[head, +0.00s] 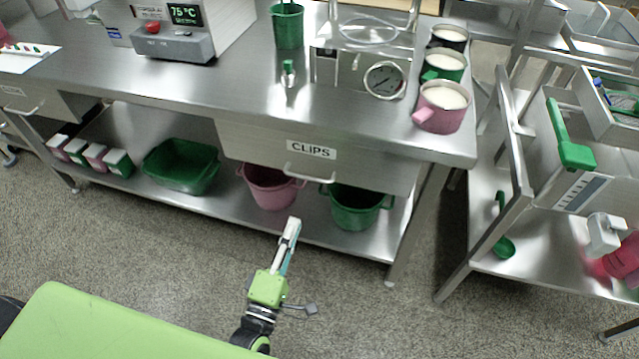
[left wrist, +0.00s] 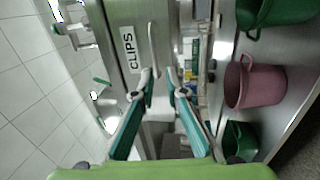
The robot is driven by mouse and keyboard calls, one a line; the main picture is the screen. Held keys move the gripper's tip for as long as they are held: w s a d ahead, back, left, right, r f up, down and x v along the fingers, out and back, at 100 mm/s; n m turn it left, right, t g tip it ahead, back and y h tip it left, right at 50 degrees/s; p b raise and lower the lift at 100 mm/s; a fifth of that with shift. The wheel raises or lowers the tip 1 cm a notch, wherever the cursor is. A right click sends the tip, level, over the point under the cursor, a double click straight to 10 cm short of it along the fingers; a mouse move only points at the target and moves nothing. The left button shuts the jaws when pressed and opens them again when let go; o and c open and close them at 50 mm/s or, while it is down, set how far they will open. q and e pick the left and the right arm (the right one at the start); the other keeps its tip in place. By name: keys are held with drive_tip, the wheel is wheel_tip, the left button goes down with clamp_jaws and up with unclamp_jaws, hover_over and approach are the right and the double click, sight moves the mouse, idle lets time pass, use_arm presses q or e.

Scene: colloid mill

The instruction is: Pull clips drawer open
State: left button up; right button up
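The clips drawer (head: 255,152) hangs under the steel bench top, with a white CLIPS label (head: 311,149) and a bar handle (head: 311,175) on its front. It looks shut. My left gripper (head: 293,222) is below and in front of the handle in the head view, apart from it. In the left wrist view the handle (left wrist: 153,45) stands upright just beyond the fingertips of my left gripper (left wrist: 160,75), closer to the left finger. The fingers are apart with nothing between them. My right gripper is not in view.
On the lower shelf stand a green basin (head: 181,166), a pink bucket (head: 270,187) and a green bucket (head: 357,207). Pots, including a pink one (head: 441,107), stand at the bench's right end. A steel cart (head: 480,240) stands at right. The floor in front is clear.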

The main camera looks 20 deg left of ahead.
sight(309, 177)
use_arm(q)
drive_tip(key=shift+n, duration=0.3)
drive_tip(key=shift+w+d+r, duration=0.1)
drive_tip(key=shift+w+r, duration=0.45)
drive_tip(key=shift+w, duration=1.7)
drive_tip(key=shift+w+r, duration=0.6)
drive_tip(key=shift+w, duration=1.65)
drive_tip(key=shift+w+d+r, duration=0.1)
drive_tip(key=shift+w+r, duration=0.45)
drive_tip(key=shift+w, duration=1.7)
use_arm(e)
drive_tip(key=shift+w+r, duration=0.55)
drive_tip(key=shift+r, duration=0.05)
use_arm(q)
clamp_jaws()
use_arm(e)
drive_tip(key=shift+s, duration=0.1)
